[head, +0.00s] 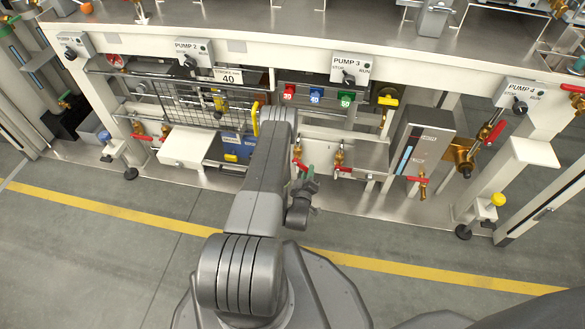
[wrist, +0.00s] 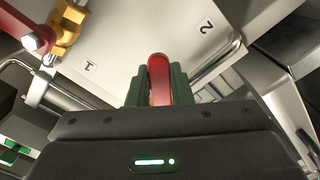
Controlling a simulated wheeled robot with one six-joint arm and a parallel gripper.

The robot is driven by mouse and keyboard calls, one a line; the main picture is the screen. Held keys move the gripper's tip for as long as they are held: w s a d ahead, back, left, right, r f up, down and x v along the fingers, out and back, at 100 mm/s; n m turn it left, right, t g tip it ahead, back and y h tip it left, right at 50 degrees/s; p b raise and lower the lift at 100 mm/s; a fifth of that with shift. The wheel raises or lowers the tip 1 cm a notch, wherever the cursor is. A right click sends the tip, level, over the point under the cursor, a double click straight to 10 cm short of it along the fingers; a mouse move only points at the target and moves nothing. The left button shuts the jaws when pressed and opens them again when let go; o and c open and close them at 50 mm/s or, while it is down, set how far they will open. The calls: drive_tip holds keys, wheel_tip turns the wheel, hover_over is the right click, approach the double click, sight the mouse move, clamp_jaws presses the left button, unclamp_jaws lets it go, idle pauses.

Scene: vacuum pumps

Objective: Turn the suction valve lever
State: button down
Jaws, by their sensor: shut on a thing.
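My gripper (wrist: 158,88) is shut on a red lever (wrist: 158,75), which stands up between its two dark green fingers in the wrist view. In the head view my gripper (head: 305,174) is at the front of the pump bench, by a small brass valve (head: 297,153) with a red handle. The fingers and gripper body hide the lower part of the held lever and its valve body. No readable label marks it as the suction valve.
A second red lever (wrist: 25,33) on a brass fitting is at the upper left of the wrist view. A pale plate (wrist: 150,40) marked 1 and 2 lies behind the fingers. A brass valve (head: 338,157) is just right of my gripper. The floor in front is clear.

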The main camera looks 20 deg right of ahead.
drive_tip(key=c, duration=1.7)
unclamp_jaws()
drive_tip(key=shift+w+f, duration=0.1)
drive_tip(key=shift+w, duration=0.1)
drive_tip(key=o, duration=0.4)
drive_tip(key=shift+s+a, duration=0.1)
drive_tip(key=shift+s, duration=0.05)
drive_tip(key=shift+s, duration=0.2)
drive_tip(key=shift+v, duration=0.85)
